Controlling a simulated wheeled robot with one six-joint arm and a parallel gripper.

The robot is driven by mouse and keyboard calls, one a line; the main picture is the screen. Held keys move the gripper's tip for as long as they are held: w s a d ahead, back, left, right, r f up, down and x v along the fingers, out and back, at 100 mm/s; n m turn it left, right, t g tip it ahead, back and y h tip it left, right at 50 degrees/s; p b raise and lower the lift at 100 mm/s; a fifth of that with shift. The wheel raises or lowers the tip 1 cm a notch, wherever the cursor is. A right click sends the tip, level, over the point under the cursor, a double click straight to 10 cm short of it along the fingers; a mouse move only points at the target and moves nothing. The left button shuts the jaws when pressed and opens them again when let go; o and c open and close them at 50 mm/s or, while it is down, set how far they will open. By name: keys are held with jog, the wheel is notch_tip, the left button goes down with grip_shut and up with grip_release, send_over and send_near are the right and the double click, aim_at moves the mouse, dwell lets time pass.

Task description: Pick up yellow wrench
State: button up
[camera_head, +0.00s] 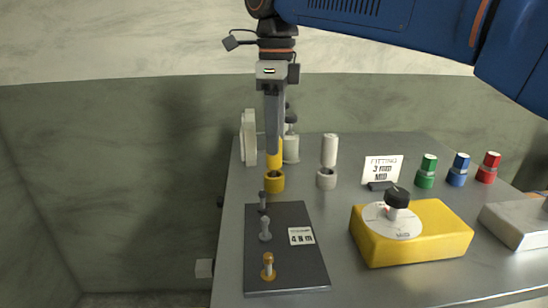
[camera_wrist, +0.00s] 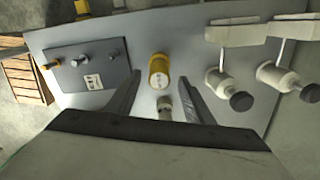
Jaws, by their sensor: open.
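No plain wrench shape shows; the yellow tool-like piece is an upright yellow cylinder (camera_head: 274,160) in a yellow ring base (camera_head: 274,181), at the table's left back. It also shows in the wrist view as a yellow round piece (camera_wrist: 158,72). My gripper (camera_head: 272,148) points down at this piece in the head view and partly covers it. In the wrist view my gripper (camera_wrist: 162,82) is open, with one finger on each side of the yellow piece and clear gaps between. The fingers' height against the piece is hard to judge.
A white cylinder in a ring base (camera_head: 328,155) stands close to the right. White dispensers with dark knobs (camera_head: 290,148) stand behind. A dark plate with small pegs (camera_head: 290,262) lies in front. A yellow box with a dial (camera_head: 440,230) and green, blue and red pieces are at right.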

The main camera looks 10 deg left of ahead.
jog(key=shift+s+a+f, duration=0.1)
jog(key=shift+a+f, duration=0.05)
jog(key=shift+f, duration=2.45)
grip_shut()
jog(key=shift+r, duration=0.1)
notch_tip(320, 180, up, 10)
jog(key=shift+f, duration=0.1)
